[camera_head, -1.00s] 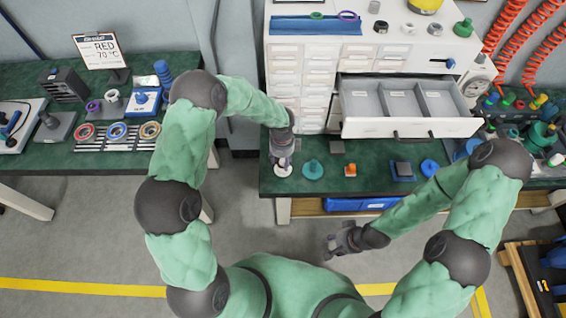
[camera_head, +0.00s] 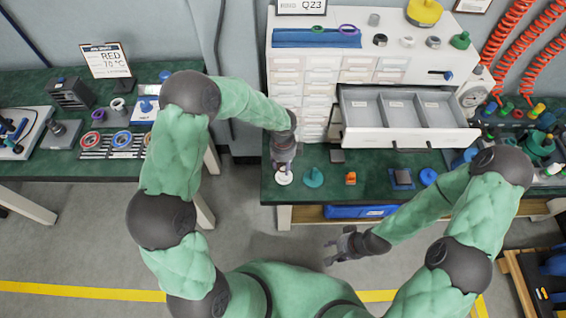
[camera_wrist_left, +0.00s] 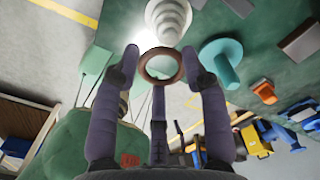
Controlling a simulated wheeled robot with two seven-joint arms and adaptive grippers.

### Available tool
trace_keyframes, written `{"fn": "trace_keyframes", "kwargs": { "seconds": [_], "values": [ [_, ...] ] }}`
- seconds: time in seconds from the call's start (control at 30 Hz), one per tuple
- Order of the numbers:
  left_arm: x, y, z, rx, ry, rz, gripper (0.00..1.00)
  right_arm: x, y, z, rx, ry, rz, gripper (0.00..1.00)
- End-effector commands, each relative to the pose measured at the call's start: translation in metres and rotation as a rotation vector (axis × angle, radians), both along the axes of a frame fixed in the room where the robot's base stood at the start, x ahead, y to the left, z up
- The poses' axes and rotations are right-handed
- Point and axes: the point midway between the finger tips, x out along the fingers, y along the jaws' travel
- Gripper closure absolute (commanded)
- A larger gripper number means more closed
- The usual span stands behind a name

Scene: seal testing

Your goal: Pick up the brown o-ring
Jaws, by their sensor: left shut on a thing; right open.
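The brown o-ring (camera_wrist_left: 161,65) is between the two fingertips of my left gripper (camera_wrist_left: 162,68) in the left wrist view. I can see through its open middle. A white stepped cone (camera_wrist_left: 168,16) is just beyond the ring; the ring appears off its tip. In the head view my left gripper (camera_head: 283,167) is above the cone's white round base (camera_head: 284,178), near the front edge of the green workbench, and the ring is too small to make out. My right gripper (camera_head: 338,245) is open and empty, in front of the bench over the floor.
A teal round stand (camera_head: 313,178) is right of the cone, with an orange part (camera_head: 351,178) further right. An open drawer (camera_head: 408,137) juts over the bench from the white cabinet. On the left bench, coloured rings (camera_head: 122,139) lie on a striped rack.

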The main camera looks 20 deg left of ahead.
Motion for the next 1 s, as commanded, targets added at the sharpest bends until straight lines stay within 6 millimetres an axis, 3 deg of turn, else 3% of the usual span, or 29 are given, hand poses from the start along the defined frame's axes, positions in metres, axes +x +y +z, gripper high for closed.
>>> {"fn": "trace_keyframes", "kwargs": {
  "seconds": [0.03,0.17,0.3,0.5,0.7,1.0],
  "values": [
    [-0.008,-0.003,0.017,0.0,-0.004,-0.002,0.7,0.0,0.0,0.009,0.0,0.0,0.0,0.55],
    [-0.03,-0.009,0.045,-0.001,-0.005,-0.003,0.7,0.0,0.0,0.023,0.0,0.0,0.0,0.55],
    [-0.064,-0.019,0.057,0.0,-0.001,-0.004,0.7,0.0,0.0,0.032,0.0,0.0,0.0,0.55],
    [-0.097,-0.029,0.07,0.0,-0.001,-0.002,0.7,0.0,0.0,0.04,0.0,0.0,0.0,0.55],
    [-0.113,-0.034,0.077,0.0,-0.001,-0.001,0.7,0.0,0.0,0.044,0.0,0.0,0.0,0.55],
    [-0.117,-0.035,0.092,-0.001,0.0,0.0,0.7,0.0,0.0,0.058,0.0,0.0,0.0,0.55]
  ]
}}
